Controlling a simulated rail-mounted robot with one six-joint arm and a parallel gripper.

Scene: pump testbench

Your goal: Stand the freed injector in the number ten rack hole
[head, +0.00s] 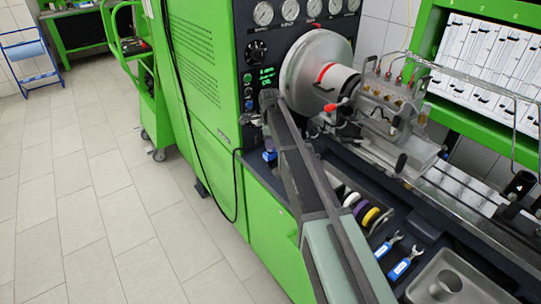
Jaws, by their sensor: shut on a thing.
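My arm rises from the bottom middle of the head view, and its dark upper link ends in front of the bench's control panel. My gripper (250,118) is at that end, small and partly hidden by my own arm, left of the big silver disc. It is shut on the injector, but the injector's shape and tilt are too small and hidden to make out. I cannot pick out the number ten rack hole in this view.
The green testbench (195,85) carries gauges, a large silver disc (312,75) and a metal pump (385,105). Blue-handled wrenches (402,266), coloured rings (370,215) and a metal tray (447,278) lie at the lower right. The tiled floor at left is clear.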

